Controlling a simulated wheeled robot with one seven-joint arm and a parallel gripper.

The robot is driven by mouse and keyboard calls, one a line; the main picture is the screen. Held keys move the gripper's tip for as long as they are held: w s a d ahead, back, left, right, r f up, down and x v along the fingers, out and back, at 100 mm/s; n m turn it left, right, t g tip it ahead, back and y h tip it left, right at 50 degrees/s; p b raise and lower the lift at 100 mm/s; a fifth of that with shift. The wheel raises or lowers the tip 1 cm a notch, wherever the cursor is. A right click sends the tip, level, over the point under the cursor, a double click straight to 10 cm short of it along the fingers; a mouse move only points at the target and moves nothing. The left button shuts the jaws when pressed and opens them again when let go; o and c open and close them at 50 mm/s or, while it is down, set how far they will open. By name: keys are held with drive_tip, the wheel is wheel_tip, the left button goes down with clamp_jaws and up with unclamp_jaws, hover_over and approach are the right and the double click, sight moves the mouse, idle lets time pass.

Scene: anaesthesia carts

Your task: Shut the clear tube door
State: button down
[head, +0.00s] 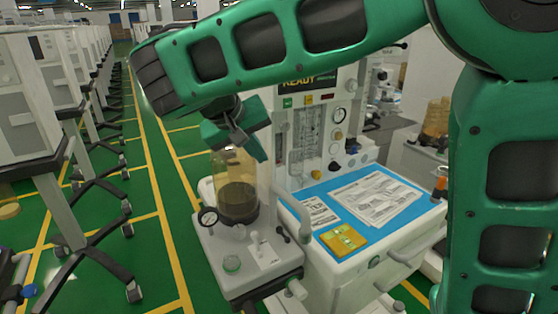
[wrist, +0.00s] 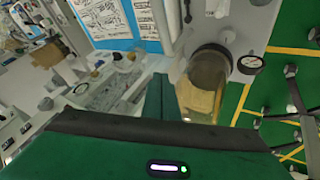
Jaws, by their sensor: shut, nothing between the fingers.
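The flow-tube panel (head: 307,130) is on the front of the white cart, below the READY screen. Its clear tube door is hard to make out against the tubes, and I cannot tell how far it stands open. In the wrist view the tube panel (wrist: 112,92) lies left of my fingers, tilted by the camera angle. My gripper (head: 260,152) is shut and empty, pointing down, left of the panel and above the amber canister. In the wrist view the gripper (wrist: 158,98) shows as a green finger shape between the panel and the canister.
The amber clear canister (head: 238,185) stands just below my gripper and also shows in the wrist view (wrist: 203,85). A gauge (head: 208,217) is beside it. The blue worktop (head: 345,178) holds papers and a yellow packet (head: 343,239). A grey curved handle (head: 293,213) rises near the canister.

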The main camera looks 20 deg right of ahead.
sight(292, 151)
drive_tip(key=d+f, duration=0.1)
drive_tip(key=w+d+f, duration=0.1)
drive_tip(key=d, duration=0.1)
drive_tip(key=w+d+f, duration=0.1)
drive_tip(key=shift+d+f, duration=0.25)
drive_tip(key=shift+f, duration=0.15)
drive_tip(key=shift+w+d, duration=0.2)
drive_tip(key=shift+d, duration=0.55)
drive_tip(key=shift+s+a, duration=0.1)
